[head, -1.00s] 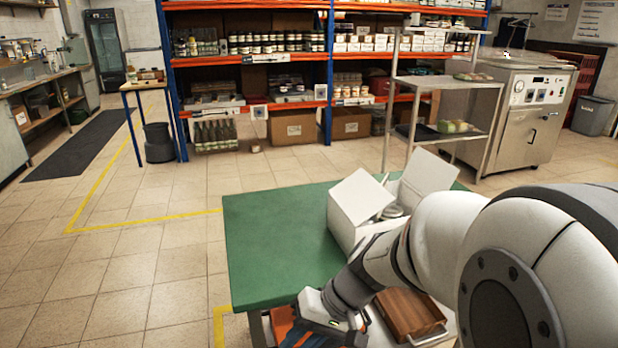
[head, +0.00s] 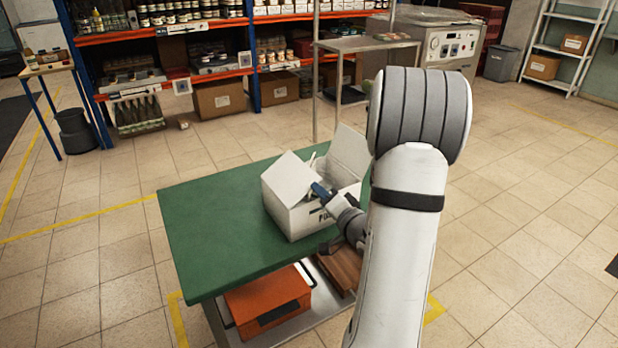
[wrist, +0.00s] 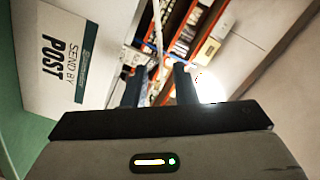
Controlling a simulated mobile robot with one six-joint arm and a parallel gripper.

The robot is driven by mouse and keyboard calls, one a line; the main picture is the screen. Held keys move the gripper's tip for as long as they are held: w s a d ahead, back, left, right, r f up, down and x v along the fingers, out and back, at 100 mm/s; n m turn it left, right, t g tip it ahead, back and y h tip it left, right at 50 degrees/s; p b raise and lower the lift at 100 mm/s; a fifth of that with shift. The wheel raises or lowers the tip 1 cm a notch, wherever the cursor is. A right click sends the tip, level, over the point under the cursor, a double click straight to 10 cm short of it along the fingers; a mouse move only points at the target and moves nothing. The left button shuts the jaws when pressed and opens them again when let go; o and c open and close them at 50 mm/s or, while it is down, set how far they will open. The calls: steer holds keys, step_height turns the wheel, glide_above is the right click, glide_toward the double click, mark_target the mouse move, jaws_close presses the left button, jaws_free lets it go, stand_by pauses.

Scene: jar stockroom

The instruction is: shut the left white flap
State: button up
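The white cardboard box (head: 292,219) stands on the green tabletop (head: 215,235). Another flap (head: 350,151) stands up at the back right. My gripper (head: 318,190) is at the near side of the box, its tips by the rim beside the left flap; I cannot tell whether they touch. In the wrist view the box's printed side (wrist: 75,55) is at the left. The two dark fingers (wrist: 160,88) are apart with nothing between them. The box's inside is mostly hidden.
An orange case (head: 268,300) and a brown wooden box (head: 340,268) sit on the table's lower shelf. A steel shelf stand (head: 365,44) is behind the table. Loaded racks (head: 205,75) line the back. The floor to the right is free.

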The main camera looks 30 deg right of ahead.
mark_target(308, 180)
steer(key=w, duration=0.6)
steer(key=shift+w+a+p, duration=0.3)
steer(key=shift+w+p, duration=0.05)
steer(key=shift+w, duration=0.05)
steer(key=shift+c, duration=0.6)
jaws_close()
stand_by(0.4)
